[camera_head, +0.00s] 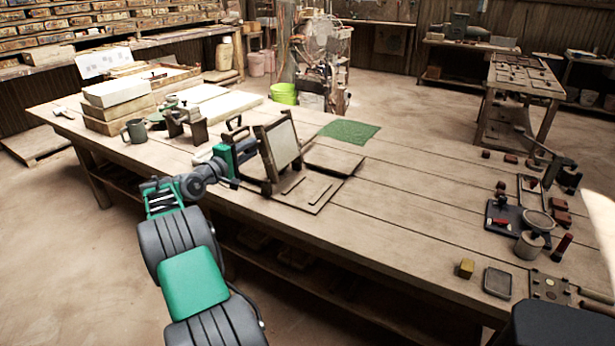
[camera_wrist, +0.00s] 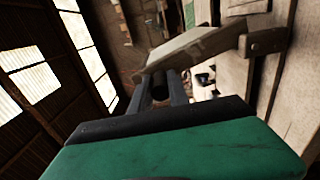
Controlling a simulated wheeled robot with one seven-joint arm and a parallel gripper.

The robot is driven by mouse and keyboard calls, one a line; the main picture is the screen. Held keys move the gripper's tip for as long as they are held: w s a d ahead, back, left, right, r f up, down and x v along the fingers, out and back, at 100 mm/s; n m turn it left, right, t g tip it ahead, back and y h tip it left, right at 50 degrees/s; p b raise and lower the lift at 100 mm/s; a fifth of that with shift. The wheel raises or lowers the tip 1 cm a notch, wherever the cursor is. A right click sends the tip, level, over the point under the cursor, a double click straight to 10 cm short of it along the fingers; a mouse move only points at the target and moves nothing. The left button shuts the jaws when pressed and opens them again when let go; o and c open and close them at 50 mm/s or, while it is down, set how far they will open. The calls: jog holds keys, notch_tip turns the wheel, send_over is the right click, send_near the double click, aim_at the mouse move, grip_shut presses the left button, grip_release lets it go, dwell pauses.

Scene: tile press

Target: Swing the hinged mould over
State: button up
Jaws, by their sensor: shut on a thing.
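The hinged mould (camera_head: 283,146), a wooden frame around a pale panel, stands steeply tilted on its wooden base board (camera_head: 318,195) at the near side of the bench. My gripper (camera_head: 243,152) is at the frame's left side and is shut on part of the mould. In the wrist view my two fingers (camera_wrist: 165,88) close around a dark rounded piece, with a wooden part of the mould (camera_wrist: 195,47) just beyond. The exact contact is partly hidden by my green gripper body.
A green cloth (camera_head: 348,132) lies flat behind the mould. Small tools and a dark tray (camera_head: 497,282) are at the right. The bench middle, right of the mould, is clear.

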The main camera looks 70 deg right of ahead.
jog(key=w, duration=0.3)
jog(key=shift+w+d+p, duration=0.35)
jog(key=shift+w+p, duration=0.05)
jog(key=shift+o, duration=0.4)
jog(key=w+f, duration=0.1)
jog(key=w, duration=0.2)
jog(key=w+f, duration=0.1)
jog(key=shift+w+d+f, duration=0.15)
jog(key=shift+d+f, duration=0.2)
jog(key=o, duration=0.5)
jog(key=shift+r, duration=0.1)
jog(key=shift+o, duration=1)
jog(key=shift+w+a, duration=0.1)
jog(key=shift+f, duration=0.2)
